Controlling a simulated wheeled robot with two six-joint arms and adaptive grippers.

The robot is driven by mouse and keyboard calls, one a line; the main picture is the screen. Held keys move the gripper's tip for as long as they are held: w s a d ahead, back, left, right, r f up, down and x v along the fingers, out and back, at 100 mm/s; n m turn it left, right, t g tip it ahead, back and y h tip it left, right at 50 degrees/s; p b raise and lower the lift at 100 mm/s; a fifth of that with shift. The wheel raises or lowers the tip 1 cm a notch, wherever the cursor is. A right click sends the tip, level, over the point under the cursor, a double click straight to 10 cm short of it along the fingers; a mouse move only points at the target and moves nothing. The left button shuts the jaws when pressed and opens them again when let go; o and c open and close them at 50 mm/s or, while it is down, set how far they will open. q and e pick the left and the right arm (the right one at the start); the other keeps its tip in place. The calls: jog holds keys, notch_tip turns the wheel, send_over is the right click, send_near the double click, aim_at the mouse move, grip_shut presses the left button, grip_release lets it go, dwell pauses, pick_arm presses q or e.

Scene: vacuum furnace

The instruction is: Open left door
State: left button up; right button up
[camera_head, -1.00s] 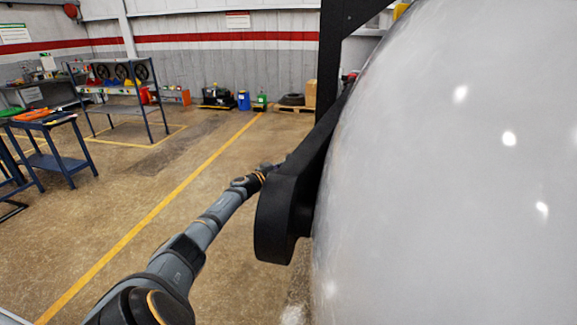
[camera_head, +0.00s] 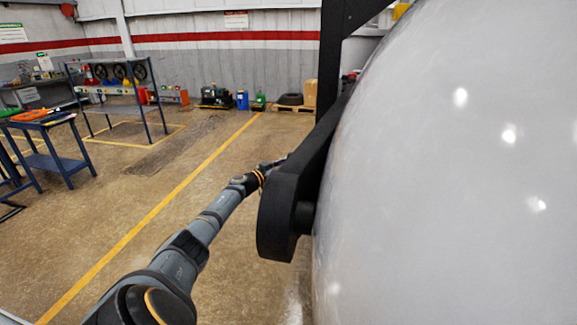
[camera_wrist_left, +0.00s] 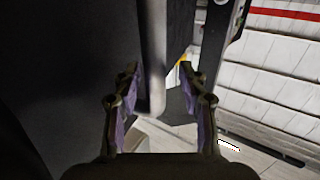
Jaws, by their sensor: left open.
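A large, smooth, pale grey domed door (camera_head: 460,170) fills the right side of the head view. A thick black bracket arm (camera_head: 283,215) runs along its left edge. My left arm reaches forward from the lower left, and its far end passes behind the bracket, so my left gripper is hidden there. In the left wrist view my left gripper (camera_wrist_left: 160,80) is open, its purple-padded fingers on either side of a grey vertical handle bar (camera_wrist_left: 154,55). I cannot tell whether the pads touch it. A dark panel (camera_wrist_left: 75,65) stands left of the bar. My right gripper is not in view.
A black post (camera_head: 329,60) stands behind the bracket. A blue cart (camera_head: 60,165) and a rack (camera_head: 115,90) stand far left. The floor (camera_head: 130,195) between them and my arm is clear. Small bins and a pallet (camera_head: 292,107) line the back wall.

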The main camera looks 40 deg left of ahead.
pick_arm(q)
jog(key=shift+d, duration=0.15)
jog(key=s, duration=0.7)
jog(key=shift+a, duration=0.2)
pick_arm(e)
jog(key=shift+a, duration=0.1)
pick_arm(q)
jog(key=shift+s, duration=0.2)
jog(key=shift+d+f, duration=0.1)
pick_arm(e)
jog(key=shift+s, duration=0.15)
